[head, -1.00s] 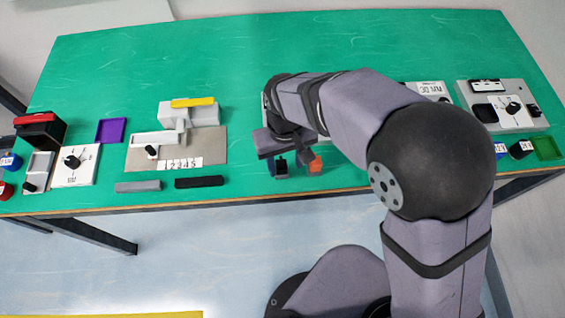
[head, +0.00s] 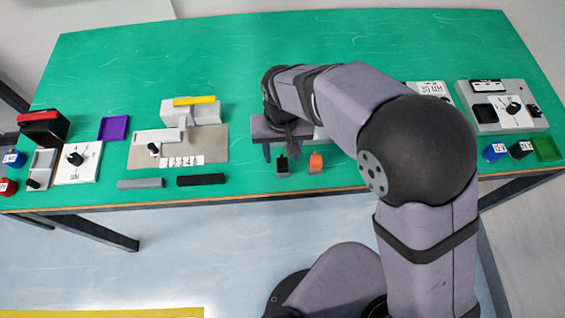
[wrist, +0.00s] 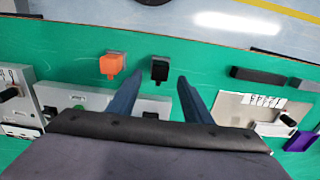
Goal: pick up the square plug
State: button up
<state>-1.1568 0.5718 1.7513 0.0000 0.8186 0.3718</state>
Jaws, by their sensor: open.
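Two small plugs stand side by side on the green table near its front edge. One is black (head: 282,166) and one is orange (head: 316,163); each has a grey base. Which one is the square plug I cannot tell for sure. In the wrist view the black plug (wrist: 160,68) shows between the lines of my two fingers, and the orange plug (wrist: 112,64) lies to the left of them. My gripper (wrist: 161,77) is open, with nothing between its blue fingers. In the head view it is just behind the black plug, apart from both plugs.
A grey bar (head: 141,183) and a black bar (head: 201,180) lie left of the plugs. A grey plate with a white-and-yellow device (head: 205,150) stands behind them. A pale fixture (wrist: 150,103) lies partly behind my fingers. The table's front edge is close to the plugs.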

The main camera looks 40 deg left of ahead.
aim_at(282, 162)
jog(key=shift+s+d+f+p, duration=0.1)
jog(key=shift+f+p, duration=0.7)
jog(key=shift+f, duration=1.55)
jog(key=c, duration=1.1)
